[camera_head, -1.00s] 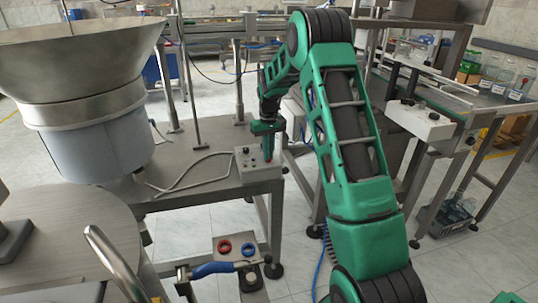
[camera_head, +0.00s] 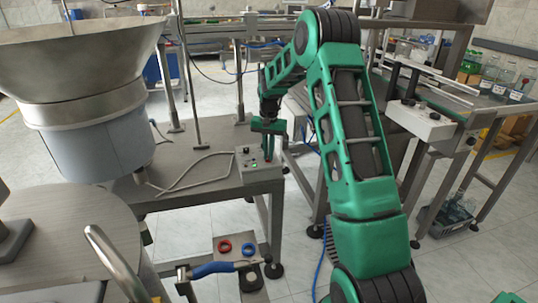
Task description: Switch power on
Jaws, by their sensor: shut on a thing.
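A small light-grey control box (camera_head: 259,174) with small dark knobs on its top face sits at the front right corner of the steel table. A green light (camera_head: 254,164) shows on it. My gripper (camera_head: 268,155) comes down from above over the right part of the box's top. It is shut on a small part there, most likely the power switch, which the fingers hide almost wholly.
A large steel bowl feeder (camera_head: 82,75) stands left of the box on the table (camera_head: 190,190). A second control box (camera_head: 420,120) is on the conveyor frame at right.

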